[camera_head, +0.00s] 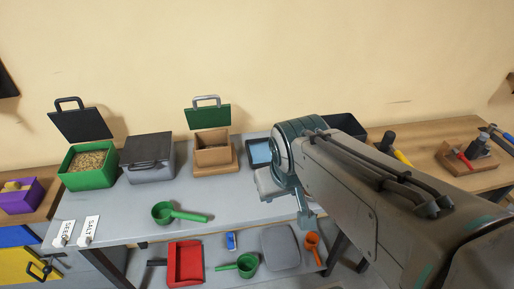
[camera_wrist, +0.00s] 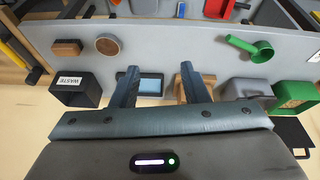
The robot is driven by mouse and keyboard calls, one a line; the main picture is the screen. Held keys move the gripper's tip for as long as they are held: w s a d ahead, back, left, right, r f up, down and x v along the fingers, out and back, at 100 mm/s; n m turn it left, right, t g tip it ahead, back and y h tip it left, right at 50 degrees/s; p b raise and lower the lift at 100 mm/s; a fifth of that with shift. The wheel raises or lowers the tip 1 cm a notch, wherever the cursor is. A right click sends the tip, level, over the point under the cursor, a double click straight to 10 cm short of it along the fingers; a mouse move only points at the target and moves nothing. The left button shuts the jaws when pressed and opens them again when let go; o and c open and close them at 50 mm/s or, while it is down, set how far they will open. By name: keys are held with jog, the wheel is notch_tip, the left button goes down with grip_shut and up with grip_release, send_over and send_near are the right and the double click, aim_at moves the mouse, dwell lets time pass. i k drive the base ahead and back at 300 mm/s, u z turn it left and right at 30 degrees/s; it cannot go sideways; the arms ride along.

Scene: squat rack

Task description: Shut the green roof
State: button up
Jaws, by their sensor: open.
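The green roof (camera_head: 208,117) is a flat green panel with a grey handle (camera_head: 207,101) on its top edge. It stands raised at the back of a small wooden box (camera_head: 213,150), whose open top shows in the head view. In the wrist view, part of the wooden box (camera_wrist: 203,82) shows behind the right finger; the roof cannot be made out there. My gripper (camera_head: 287,203) is open and empty, to the right of the wooden box and apart from it. The wrist view shows its two spread fingers (camera_wrist: 158,82).
Left of the wooden box stand a closed grey box (camera_head: 148,165) and a green box (camera_head: 88,178) with a raised black lid (camera_head: 80,124). A blue-screened tray (camera_head: 259,153) lies between box and gripper. A green scoop (camera_head: 163,213) lies in front.

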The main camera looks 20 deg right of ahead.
aim_at(205, 117)
jog(key=k, duration=0.6)
jog(key=u, duration=0.75)
jog(key=i, duration=1.2)
jog(key=z, duration=0.4)
